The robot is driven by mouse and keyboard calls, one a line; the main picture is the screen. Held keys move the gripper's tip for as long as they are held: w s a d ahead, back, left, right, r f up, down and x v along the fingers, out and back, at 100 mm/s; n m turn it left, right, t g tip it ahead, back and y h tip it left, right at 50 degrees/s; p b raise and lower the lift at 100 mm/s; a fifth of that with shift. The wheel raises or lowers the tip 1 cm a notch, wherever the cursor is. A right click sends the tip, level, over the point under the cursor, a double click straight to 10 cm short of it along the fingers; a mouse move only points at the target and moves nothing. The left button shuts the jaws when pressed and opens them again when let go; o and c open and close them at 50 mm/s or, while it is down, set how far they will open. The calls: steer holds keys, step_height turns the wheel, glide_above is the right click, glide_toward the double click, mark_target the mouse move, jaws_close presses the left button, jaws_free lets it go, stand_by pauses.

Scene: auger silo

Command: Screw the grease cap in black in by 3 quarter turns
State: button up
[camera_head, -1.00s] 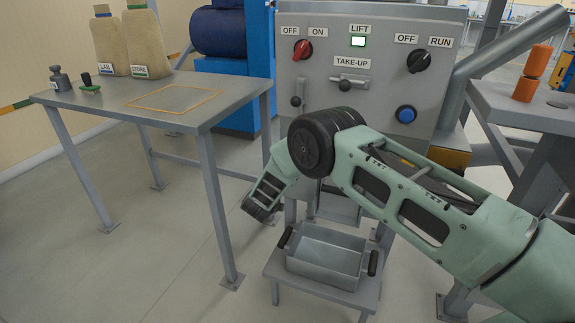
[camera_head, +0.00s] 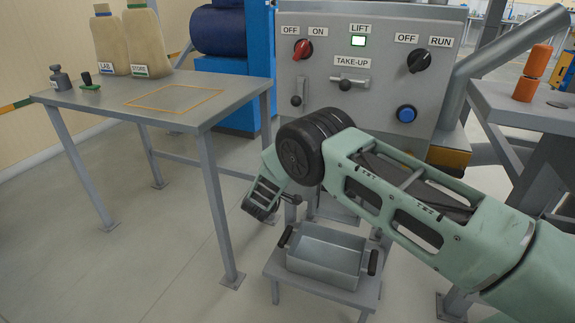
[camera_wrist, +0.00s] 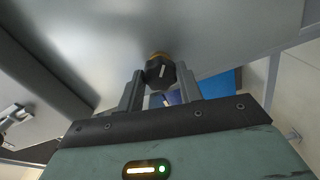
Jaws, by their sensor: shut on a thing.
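The black grease cap (camera_wrist: 159,66) shows in the wrist view, a round dark cap with a pale line on it. A brass-coloured ring shows behind it, against a grey metal surface (camera_wrist: 165,25). My gripper (camera_wrist: 160,82) has one finger on each side of the cap and is shut on it. In the head view the cap and my fingertips cannot be made out; my arm is in front of the machine's lower part.
The grey control panel (camera_head: 376,75) has a red knob (camera_head: 302,50), a black knob (camera_head: 419,61) and a blue button (camera_head: 406,114). A metal bin (camera_head: 325,258) stands on a low stand below my arm. A table (camera_head: 170,102) with sacks stands at left.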

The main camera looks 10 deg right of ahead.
steer(key=shift+s+f+n, duration=0.1)
steer(key=shift+f+n, duration=0.05)
steer(key=shift+n, duration=0.55)
steer(key=o, duration=1)
steer(key=p+v, duration=0.2)
steer(key=v, duration=1.5)
steer(key=shift+a, duration=0.15)
